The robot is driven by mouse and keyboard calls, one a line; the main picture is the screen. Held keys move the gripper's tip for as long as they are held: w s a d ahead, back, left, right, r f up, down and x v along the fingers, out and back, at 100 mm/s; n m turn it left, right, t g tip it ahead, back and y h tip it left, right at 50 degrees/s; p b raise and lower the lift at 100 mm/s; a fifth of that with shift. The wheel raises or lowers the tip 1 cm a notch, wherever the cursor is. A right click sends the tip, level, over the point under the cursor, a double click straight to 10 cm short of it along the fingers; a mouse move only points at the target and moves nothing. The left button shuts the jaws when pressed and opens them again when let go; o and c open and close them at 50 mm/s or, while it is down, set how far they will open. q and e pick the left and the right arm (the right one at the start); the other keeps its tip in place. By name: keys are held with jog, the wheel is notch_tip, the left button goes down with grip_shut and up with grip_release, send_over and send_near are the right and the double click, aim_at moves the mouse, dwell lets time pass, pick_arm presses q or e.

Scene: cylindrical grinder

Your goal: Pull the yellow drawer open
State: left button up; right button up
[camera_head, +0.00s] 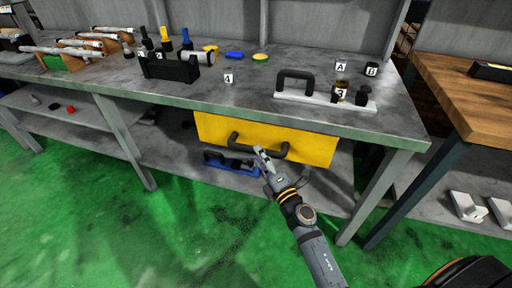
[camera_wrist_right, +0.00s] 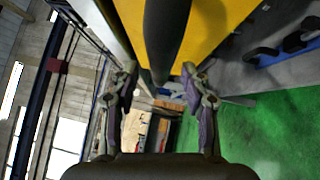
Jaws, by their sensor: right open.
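The yellow drawer (camera_head: 305,146) hangs under the grey worktable, with a black bar handle (camera_head: 278,152) across its front. In the right wrist view the drawer (camera_wrist_right: 208,28) fills the top, and the black handle (camera_wrist_right: 166,35) runs down between the two open fingers (camera_wrist_right: 159,75). Gaps show on both sides of the handle; whether a finger touches it I cannot tell. My left gripper is in neither view.
The worktable (camera_head: 235,98) carries a white plate with a black handle (camera_head: 325,102), a black holder (camera_head: 170,68) and number cards. A blue item with black grips (camera_head: 230,163) lies below the drawer. A table leg (camera_head: 375,197) stands to the right. Green floor in front is clear.

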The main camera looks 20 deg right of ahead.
jog(key=shift+x, duration=1.6)
grip_shut()
